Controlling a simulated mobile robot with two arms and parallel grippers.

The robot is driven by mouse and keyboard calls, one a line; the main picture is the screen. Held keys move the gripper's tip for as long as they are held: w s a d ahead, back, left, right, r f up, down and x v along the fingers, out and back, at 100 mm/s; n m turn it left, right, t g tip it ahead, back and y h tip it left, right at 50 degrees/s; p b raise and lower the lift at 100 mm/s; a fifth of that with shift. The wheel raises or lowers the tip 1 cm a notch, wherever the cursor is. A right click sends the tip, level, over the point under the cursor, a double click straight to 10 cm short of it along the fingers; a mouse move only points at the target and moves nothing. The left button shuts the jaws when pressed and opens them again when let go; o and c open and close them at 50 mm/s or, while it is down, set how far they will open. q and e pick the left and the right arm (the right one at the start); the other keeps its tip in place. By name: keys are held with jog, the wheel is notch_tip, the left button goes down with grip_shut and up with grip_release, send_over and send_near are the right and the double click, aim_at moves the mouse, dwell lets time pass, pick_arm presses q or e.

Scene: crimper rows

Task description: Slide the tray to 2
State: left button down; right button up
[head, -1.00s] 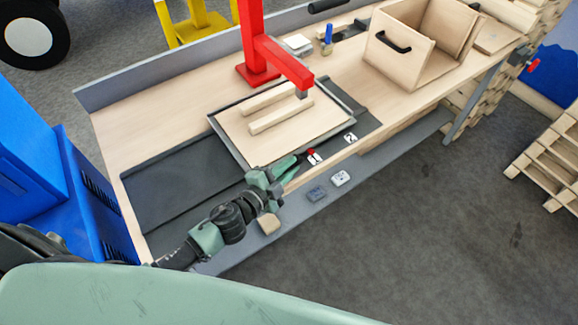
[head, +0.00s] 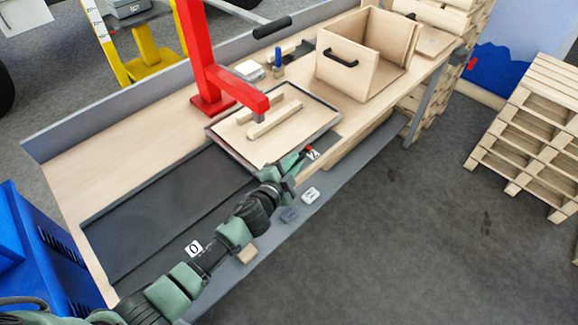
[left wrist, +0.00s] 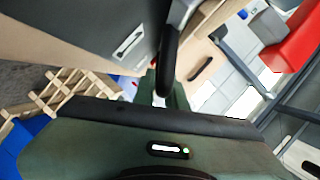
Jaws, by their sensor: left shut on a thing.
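The tray (head: 232,153) is a pale board with a dark rim, carrying two wooden bars (head: 276,121). It lies at the right part of a dark sliding bed (head: 150,205) on the bench. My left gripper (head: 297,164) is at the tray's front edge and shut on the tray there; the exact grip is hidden. A small red tip (head: 308,148) shows just beyond the fingers, close beside the label 2 (head: 313,154). The label 0 (head: 194,248) is far to the left; label 1 is not visible. My right gripper is not in view.
A red press (head: 205,70) reaches over the tray's bars. An open wooden box (head: 345,75) stands to the right on the bench. A blue crate (head: 40,245) is at left, pallets (head: 530,140) at right.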

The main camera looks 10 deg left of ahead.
pick_arm(q)
jog(key=c, duration=1.5)
grip_release()
jog(key=shift+d, duration=0.1)
jog(key=shift+o, duration=0.2)
jog(key=shift+w, duration=0.2)
jog(key=shift+s, duration=0.1)
jog(key=v, duration=0.7)
jog(key=shift+s+r, duration=0.15)
jog(key=shift+s, duration=0.15)
